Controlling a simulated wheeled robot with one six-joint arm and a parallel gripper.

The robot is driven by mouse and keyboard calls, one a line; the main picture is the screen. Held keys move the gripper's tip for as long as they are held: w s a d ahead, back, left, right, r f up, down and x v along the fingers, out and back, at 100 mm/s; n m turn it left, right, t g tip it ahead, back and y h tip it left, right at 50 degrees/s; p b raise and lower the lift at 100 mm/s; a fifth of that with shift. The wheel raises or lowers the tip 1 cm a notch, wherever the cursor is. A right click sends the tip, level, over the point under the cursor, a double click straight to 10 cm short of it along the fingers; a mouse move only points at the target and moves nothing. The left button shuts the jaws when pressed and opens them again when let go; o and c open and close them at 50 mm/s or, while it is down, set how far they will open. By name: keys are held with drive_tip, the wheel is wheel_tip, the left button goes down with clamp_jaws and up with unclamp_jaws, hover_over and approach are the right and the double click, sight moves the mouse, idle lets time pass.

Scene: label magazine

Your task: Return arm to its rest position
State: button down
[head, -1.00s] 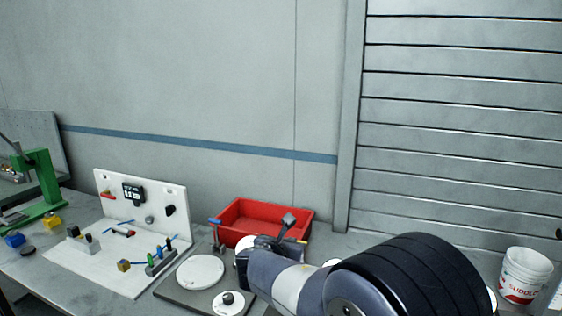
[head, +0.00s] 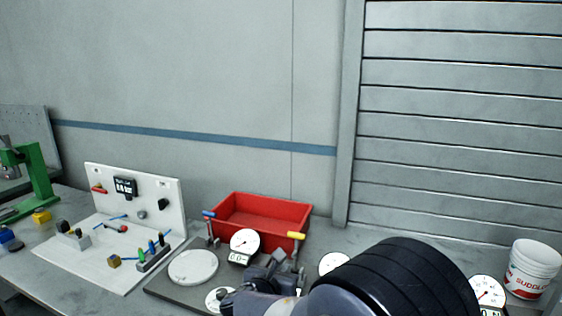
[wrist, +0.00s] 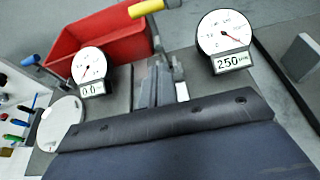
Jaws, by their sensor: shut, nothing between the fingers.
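My arm reaches in from the lower right of the head view, over the bench. My gripper (head: 279,257) is shut and empty, in front of the red bin (head: 226,239) and just right of a white round dial (head: 245,241). In the wrist view the closed fingers (wrist: 161,72) stand between two dials. The left dial (wrist: 89,63) has a readout of 0.0 and the right dial (wrist: 224,32) appears to read 250. Nothing is held.
A yellow-ended handle (head: 296,235) and a blue-ended handle (head: 208,214) stand by the bin. A white disc (head: 193,267) lies left of my gripper. A white tool board (head: 150,205) stands at left. A white bucket (head: 533,268) stands at far right.

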drive_tip(key=shift+s+a+f+t+h+b, duration=0.2)
drive_tip(key=shift+s+f+t+b, duration=0.35)
drive_tip(key=shift+b, duration=1)
drive_tip(key=shift+s+a+f+t+h+b, duration=0.25)
drive_tip(key=shift+f+t+b, duration=0.55)
drive_tip(key=shift+b, duration=0.75)
drive_tip(key=shift+s+a+f+t+h+b, duration=0.15)
drive_tip(key=shift+s+f+t+b, duration=0.3)
drive_tip(key=shift+f+b, duration=0.75)
drive_tip(key=shift+d+r+b, duration=0.1)
drive_tip(key=shift+r+b, duration=0.25)
drive_tip(key=shift+b, duration=0.05)
